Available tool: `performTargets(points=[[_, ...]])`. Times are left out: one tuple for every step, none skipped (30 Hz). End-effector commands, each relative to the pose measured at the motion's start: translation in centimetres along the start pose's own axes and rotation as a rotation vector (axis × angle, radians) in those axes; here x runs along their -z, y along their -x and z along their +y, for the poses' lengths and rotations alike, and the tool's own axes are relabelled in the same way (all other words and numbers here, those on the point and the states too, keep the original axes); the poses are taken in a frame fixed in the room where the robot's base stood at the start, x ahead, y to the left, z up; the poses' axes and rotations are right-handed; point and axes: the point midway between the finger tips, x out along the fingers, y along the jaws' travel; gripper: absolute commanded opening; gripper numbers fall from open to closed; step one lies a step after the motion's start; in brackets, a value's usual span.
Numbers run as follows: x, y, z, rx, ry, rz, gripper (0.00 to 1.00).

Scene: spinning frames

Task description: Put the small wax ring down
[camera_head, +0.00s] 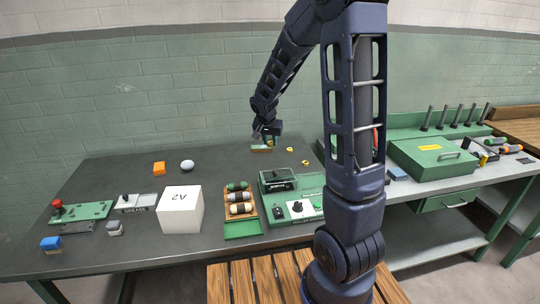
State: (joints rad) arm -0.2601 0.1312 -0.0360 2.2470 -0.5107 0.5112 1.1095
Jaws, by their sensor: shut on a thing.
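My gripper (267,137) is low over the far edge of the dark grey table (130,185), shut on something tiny. A bit of yellow shows at its fingertips, which fits the small wax ring, but its shape is too small to make out. A small flat green and tan piece (260,148) lies just below the fingertips. I cannot tell whether the held thing touches it. Two small yellow pieces (290,149) (305,162) lie to the right of the gripper, apart from it.
A white cube (180,211), a tray of rolls (240,212) and a green machine (290,190) stand nearer. My arm hides part of the right side. The table's far middle is fairly clear.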

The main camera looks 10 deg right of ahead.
Motion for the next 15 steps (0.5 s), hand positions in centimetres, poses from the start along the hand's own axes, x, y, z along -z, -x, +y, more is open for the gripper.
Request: performTargets(points=[[0.6,1.1,0.0,0.002,-0.002,0.004,0.05],[0.8,1.6,0.0,0.002,-0.003,0.004,0.05],[1.0,2.2,0.0,0.001,-0.003,0.003,0.05],[1.2,2.6,0.0,0.001,-0.002,0.003,0.05],[1.3,3.0,0.0,0.000,-0.002,0.002,0.05],[1.5,3.4,0.0,0.000,-0.003,0.002,0.05],[1.6,3.7,0.0,0.000,-0.003,0.002,0.05],[1.8,4.0,0.0,0.001,-0.003,0.002,0.05],[1.9,4.3,0.0,0.000,-0.001,0.002,0.05],[2.0,4.4,0.0,-0.001,0.000,0.002,0.05],[2.2,4.5,-0.1,-0.001,0.000,0.001,0.05],[2.5,4.6,-0.2,0.000,0.002,0.001,0.05],[2.9,4.6,-0.5,0.001,0.005,0.001,0.05],[3.3,4.6,-0.7,0.002,0.008,0.001,0.05],[4.0,4.5,-1.1,0.004,0.014,0.000,0.05]])
